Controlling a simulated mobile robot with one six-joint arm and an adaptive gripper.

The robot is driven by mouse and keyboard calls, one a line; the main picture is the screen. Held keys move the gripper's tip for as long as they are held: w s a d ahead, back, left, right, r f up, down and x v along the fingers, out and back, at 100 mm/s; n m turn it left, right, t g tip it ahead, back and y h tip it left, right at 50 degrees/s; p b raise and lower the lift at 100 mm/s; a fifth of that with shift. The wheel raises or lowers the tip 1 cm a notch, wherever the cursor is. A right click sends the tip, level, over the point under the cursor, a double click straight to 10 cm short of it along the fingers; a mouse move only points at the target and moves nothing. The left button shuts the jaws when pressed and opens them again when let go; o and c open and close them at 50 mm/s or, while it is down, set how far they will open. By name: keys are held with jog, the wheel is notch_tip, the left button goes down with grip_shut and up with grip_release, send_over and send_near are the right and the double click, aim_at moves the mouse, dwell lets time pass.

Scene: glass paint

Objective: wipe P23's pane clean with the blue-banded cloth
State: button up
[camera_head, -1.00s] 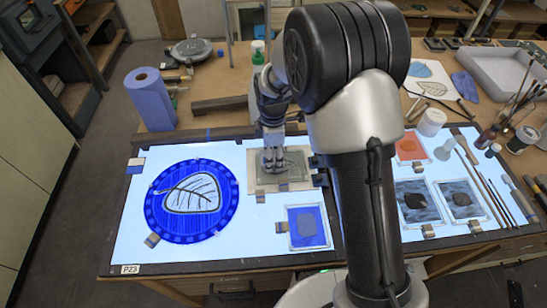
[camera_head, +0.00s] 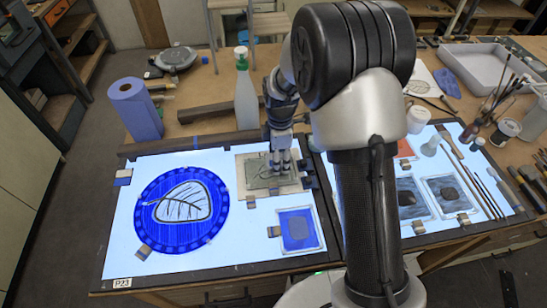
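The label P23 (camera_head: 122,283) is on the front left corner of the lit table. A round blue pane (camera_head: 158,237) with a leaf drawing lies on its left part. A smaller square grey-green panel with dark strokes (camera_head: 258,181) lies on a beige backing (camera_head: 245,163) right of it. My gripper (camera_head: 281,172) points down over the right part of this panel, at or just above its surface. The fingers are small and close together, and whether they hold a cloth cannot be told. I cannot make out a blue-banded cloth for certain.
A spray bottle (camera_head: 246,98), a blue paper roll (camera_head: 138,112) and a dark bar (camera_head: 211,112) stand or lie behind the lit table. Brushes (camera_head: 474,175) and small panes (camera_head: 447,194) lie to the right.

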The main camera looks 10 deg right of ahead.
aim_at(262, 170)
jog(key=shift+a, duration=2.65)
jog(key=shift+s+d, duration=0.2)
jog(key=shift+d, duration=0.75)
jog(key=shift+s+d, duration=0.25)
jog(key=shift+d, duration=0.65)
jog(key=shift+s+d, duration=0.2)
jog(key=shift+d, duration=0.75)
jog(key=shift+w+a, duration=0.1)
jog(key=shift+a, duration=2.65)
jog(key=shift+f, duration=0.1)
jog(key=shift+r+p, duration=1.95)
jog(key=shift+r, duration=0.6)
